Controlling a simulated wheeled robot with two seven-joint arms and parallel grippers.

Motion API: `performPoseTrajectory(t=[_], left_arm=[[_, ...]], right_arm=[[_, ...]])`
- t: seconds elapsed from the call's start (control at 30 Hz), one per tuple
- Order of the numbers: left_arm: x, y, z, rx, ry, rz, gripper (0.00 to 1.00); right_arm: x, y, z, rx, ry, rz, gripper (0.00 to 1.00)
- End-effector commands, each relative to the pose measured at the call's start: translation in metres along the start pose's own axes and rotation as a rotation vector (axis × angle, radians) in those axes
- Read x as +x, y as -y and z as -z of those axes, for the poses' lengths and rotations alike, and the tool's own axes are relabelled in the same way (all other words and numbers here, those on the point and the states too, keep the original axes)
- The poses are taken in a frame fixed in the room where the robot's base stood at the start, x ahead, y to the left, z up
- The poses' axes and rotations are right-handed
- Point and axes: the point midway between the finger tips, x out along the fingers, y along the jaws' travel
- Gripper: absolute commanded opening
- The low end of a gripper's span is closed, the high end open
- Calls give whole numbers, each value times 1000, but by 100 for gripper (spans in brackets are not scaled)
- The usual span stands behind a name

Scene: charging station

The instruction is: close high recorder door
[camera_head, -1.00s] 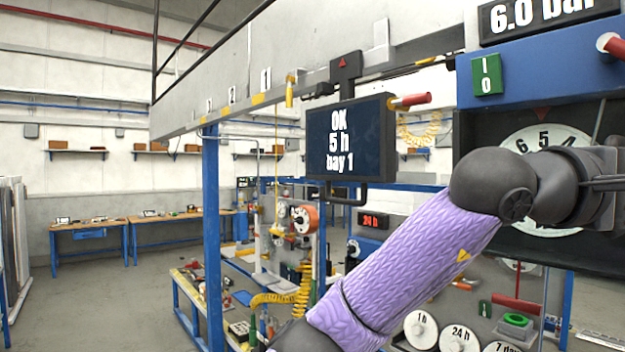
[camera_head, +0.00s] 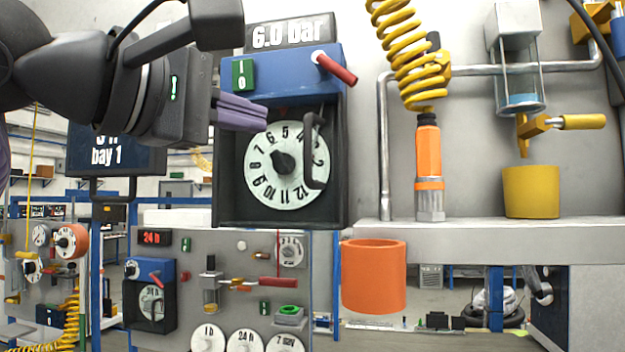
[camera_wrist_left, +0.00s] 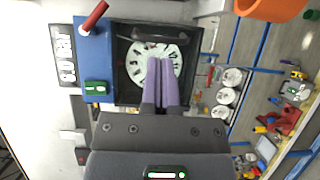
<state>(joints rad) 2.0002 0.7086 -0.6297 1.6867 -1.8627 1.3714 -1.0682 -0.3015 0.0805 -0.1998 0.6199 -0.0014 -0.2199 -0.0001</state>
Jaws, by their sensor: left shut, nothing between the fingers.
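The high recorder (camera_head: 345,170) is a black case with a round white dial (camera_head: 268,190) under a blue top. A black bar handle (camera_head: 315,150) stands in front of the dial's right side; in the wrist view the handle (camera_wrist_left: 160,38) lies across the dial's upper edge. I cannot tell the door panel from the case, nor how far it stands open. My left gripper (camera_head: 262,116) has its purple fingers shut and empty, pointing at the dial's upper left; it also shows in the wrist view (camera_wrist_left: 162,62), apart from the handle. My right gripper is out of view.
A red lever (camera_head: 336,68) and green switch (camera_head: 242,75) sit on the blue top (camera_head: 290,80). A dark screen (camera_head: 140,160) hangs left, partly behind my arm. A grey shelf (camera_head: 480,240) on the right carries a yellow cup (camera_head: 532,190). An orange cup (camera_head: 374,280) is below its left end.

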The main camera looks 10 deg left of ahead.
Motion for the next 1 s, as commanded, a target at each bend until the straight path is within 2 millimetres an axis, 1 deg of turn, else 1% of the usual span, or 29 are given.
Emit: performPoseTrajectory(t=[0.03, 0.1, 0.17, 0.27, 0.6, 0.7, 0.83, 1.0], left_arm=[[-18, 17, 15, -8, -30, -5, 0], [-35, 15, 27, -10, -47, -4, 0], [-37, 11, 30, -10, -50, 0, 0], [-22, 6, 30, -8, -48, 3, 0], [53, 4, 33, -10, -47, 4, 0], [72, 4, 34, -10, -48, 3, 0], [90, 4, 35, -9, -48, 0, 0], [99, 6, 36, -8, -48, -1, 0]], right_arm=[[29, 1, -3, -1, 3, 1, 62], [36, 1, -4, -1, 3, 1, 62], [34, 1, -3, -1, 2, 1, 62], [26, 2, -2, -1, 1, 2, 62], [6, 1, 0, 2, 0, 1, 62], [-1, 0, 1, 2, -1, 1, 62], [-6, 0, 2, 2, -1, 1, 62], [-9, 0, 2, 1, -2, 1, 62]])
